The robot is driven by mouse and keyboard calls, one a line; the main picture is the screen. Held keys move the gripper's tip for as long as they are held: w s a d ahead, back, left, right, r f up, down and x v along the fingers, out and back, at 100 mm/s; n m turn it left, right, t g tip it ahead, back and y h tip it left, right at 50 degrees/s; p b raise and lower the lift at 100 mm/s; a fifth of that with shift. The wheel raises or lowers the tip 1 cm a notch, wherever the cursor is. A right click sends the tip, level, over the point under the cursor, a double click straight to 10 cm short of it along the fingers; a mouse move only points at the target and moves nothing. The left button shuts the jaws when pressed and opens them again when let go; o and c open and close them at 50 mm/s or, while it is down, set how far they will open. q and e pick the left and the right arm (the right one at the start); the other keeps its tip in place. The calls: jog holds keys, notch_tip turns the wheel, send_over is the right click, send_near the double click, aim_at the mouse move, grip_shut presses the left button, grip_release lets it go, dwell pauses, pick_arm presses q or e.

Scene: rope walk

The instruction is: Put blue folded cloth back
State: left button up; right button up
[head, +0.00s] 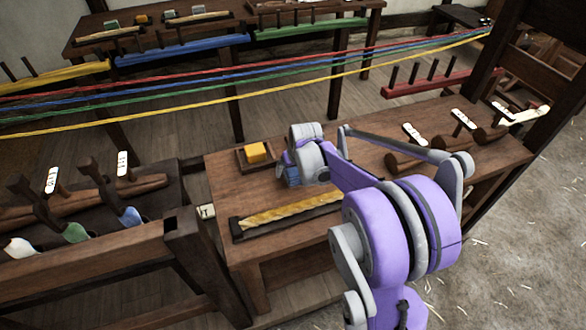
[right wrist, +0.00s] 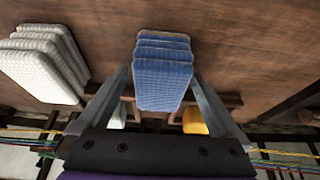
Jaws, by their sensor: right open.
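The blue folded cloth (right wrist: 163,70) is a stack of folded layers on the brown wooden surface in the right wrist view. My right gripper (right wrist: 161,76) is open, with one finger on each side of the cloth; whether the fingers touch it I cannot tell. In the head view my right gripper (head: 300,165) is over the middle bench, and a bit of blue (head: 291,177) shows beside it, mostly hidden by my arm. My left gripper is not in view.
A white folded cloth stack (right wrist: 45,62) lies left of the blue one. On the bench (head: 225,170) are a yellow block (head: 256,152) in a small tray and a yellow rope piece (head: 290,212) in a dark holder. Coloured ropes (head: 240,82) stretch across behind.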

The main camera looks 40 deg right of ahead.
jog(key=shift+s+r, duration=0.15)
jog(key=shift+r, duration=0.35)
jog(key=p+v, duration=0.2)
jog(key=v, duration=0.9)
jog(key=s+a+f+n, duration=0.1)
jog(key=s+a+f, duration=0.2)
jog(key=s+a, duration=0.6)
jog(key=s+a+f+n+y, duration=0.1)
jog(key=s+a+f+n, duration=0.1)
jog(key=s+a, duration=0.8)
jog(key=shift+s+a+f+n+t, duration=0.2)
jog(key=shift+a+f+n+t, duration=0.1)
jog(key=shift+a+f, duration=0.5)
jog(key=shift+d+f, duration=0.1)
